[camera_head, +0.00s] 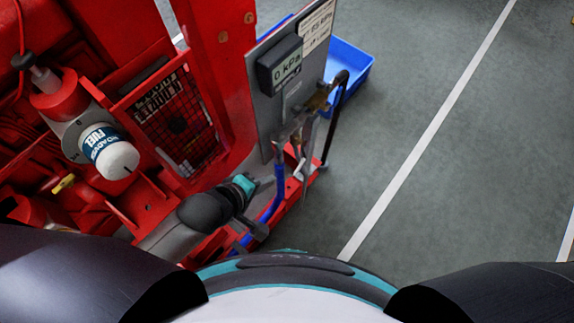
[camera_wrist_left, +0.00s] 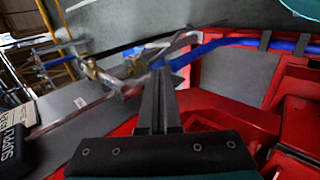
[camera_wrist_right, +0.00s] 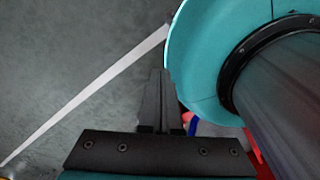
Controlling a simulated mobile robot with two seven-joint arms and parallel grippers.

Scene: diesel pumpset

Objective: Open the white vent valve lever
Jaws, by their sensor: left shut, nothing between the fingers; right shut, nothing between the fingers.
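The vent valve is on the grey gauge panel (camera_head: 262,95) of the red pumpset, among brass fittings (camera_head: 318,100) and pipes. A small pale lever-like piece (camera_head: 298,174) shows beside the blue hose (camera_head: 279,185); I cannot tell for sure that it is the white lever, or its exact angle. In the left wrist view, the brass fittings (camera_wrist_left: 92,70) lie left of and beyond my left gripper (camera_wrist_left: 160,78), which is shut and empty. In the head view my left gripper (camera_head: 264,183) is near the hose, below the panel. My right gripper (camera_wrist_right: 158,82) is shut and empty over the floor.
A blue tray (camera_head: 350,65) stands on the floor behind the panel. A white fuel filter (camera_head: 110,153) and a mesh guard (camera_head: 175,120) are on the red pumpset at the left. Grey floor with a white line (camera_head: 430,130) is clear at the right.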

